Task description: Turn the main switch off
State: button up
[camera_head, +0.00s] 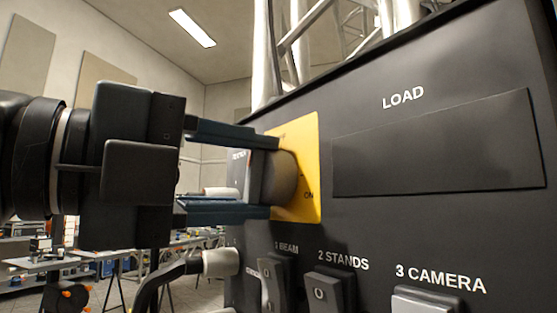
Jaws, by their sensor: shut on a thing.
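The main switch is a round grey-brown knob (280,178) on a yellow plate (310,160) at the left of a black panel. The word "ON" shows at the plate's lower right; other lettering on it is mostly hidden. My gripper (262,175) reaches in from the left, with one blue finger above the knob and one below. It is shut on the knob. The knob's handle and pointer are largely hidden by the fingers, so its exact turn cannot be told.
Below the plate are rocker switches marked 1 BEAM (272,285), 2 STANDS (331,290) and 3 CAMERA (425,302). A blank LOAD panel (440,145) is at the right. A cable plug (220,263) sticks out at the lower left. Metal truss tubes (265,60) rise behind.

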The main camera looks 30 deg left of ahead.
jog(key=shift+a+n+p, duration=0.1)
jog(key=shift+n+p, duration=0.25)
jog(key=shift+n, duration=0.85)
jog(key=shift+f, duration=0.1)
jog(key=o, duration=1.1)
jog(key=shift+c, duration=0.2)
